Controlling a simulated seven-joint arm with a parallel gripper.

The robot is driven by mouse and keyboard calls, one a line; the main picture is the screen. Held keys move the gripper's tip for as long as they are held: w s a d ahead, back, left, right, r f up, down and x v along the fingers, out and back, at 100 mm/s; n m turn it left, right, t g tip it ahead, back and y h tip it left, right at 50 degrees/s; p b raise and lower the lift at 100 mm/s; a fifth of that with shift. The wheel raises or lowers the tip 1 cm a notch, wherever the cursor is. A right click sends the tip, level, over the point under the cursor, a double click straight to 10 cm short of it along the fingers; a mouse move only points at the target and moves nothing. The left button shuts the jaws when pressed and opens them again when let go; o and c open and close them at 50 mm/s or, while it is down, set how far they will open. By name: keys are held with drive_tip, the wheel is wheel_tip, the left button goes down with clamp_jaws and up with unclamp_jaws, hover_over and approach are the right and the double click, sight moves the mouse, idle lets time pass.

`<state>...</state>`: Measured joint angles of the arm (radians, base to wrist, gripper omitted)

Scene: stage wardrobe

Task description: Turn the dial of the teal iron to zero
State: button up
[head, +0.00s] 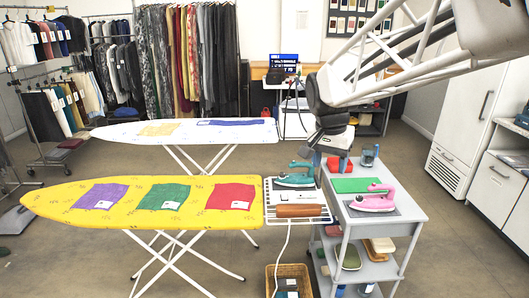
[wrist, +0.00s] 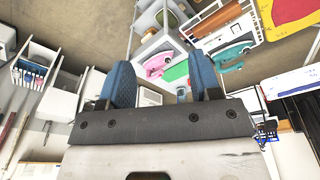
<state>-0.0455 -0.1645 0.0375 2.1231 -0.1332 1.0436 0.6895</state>
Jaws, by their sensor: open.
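The teal iron (head: 294,179) sits on the white rack at the right end of the yellow ironing board (head: 60,203) in the head view. It also shows in the wrist view (wrist: 233,51), beyond the right finger. Its dial is too small to make out. My gripper (wrist: 163,76) is open and empty, with its two blue fingers wide apart. In the head view my arm comes down from the upper right, and the gripper hangs above and just right of the iron, apart from it.
A brown roll (head: 299,211) lies on the rack in front of the iron. A grey cart (head: 412,213) at right carries a pink iron (head: 375,198), a green cloth (head: 356,185) and a red object (head: 340,165). A white cord hangs down near a basket (head: 306,271).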

drive_tip(key=w+a+f+m, duration=0.2)
drive_tip(key=w+m, duration=0.1)
drive_tip(key=w, duration=1.2)
drive_tip(key=m+g+h, duration=0.2)
drive_tip(key=m+h, duration=0.1)
drive_tip(key=m, duration=0.8)
hover_over(282, 173)
drive_tip(key=a, duration=0.4)
wheel_tip(282, 173, down, 24)
drive_tip(key=shift+w+d, duration=0.25)
drive_tip(key=shift+w, duration=0.05)
drive_tip(key=shift+f, duration=0.1)
drive_tip(key=shift+x, duration=3.75)
drive_tip(key=shift+s+d, duration=0.1)
drive_tip(key=shift+c, duration=0.3)
